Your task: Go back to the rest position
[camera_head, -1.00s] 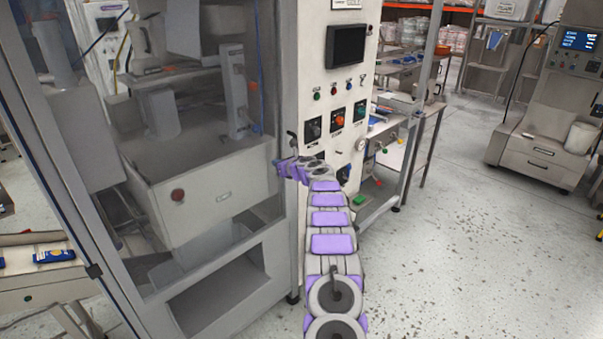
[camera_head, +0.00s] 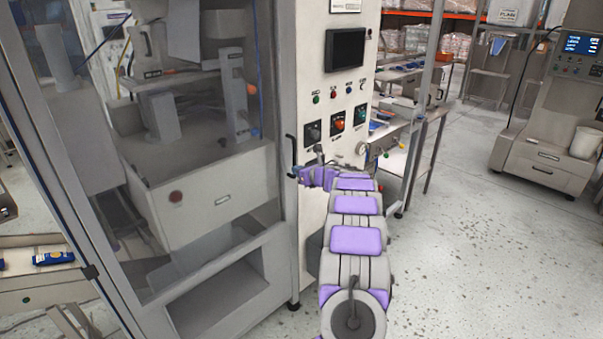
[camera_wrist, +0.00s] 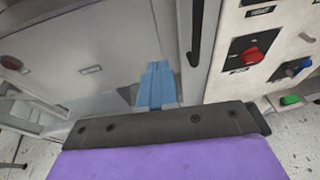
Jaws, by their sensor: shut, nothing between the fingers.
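My gripper (camera_head: 303,173) is at the far end of my purple-and-grey arm, beside the front right edge of a tall glazed machine (camera_head: 222,200). In the wrist view its light blue fingers (camera_wrist: 157,72) are together, with nothing seen between them. A dark door handle (camera_head: 292,157) is close to the gripper in the head view. The handle also shows in the wrist view (camera_wrist: 205,30), just right of the fingers. I cannot tell whether they touch.
The control panel (camera_head: 345,90) with a screen and knobs stands right behind my arm. A red knob (camera_wrist: 251,54) shows in the wrist view. A metal bench (camera_head: 428,120) is beyond. Speckled floor (camera_head: 470,240) is open to the right, up to another machine (camera_head: 550,120).

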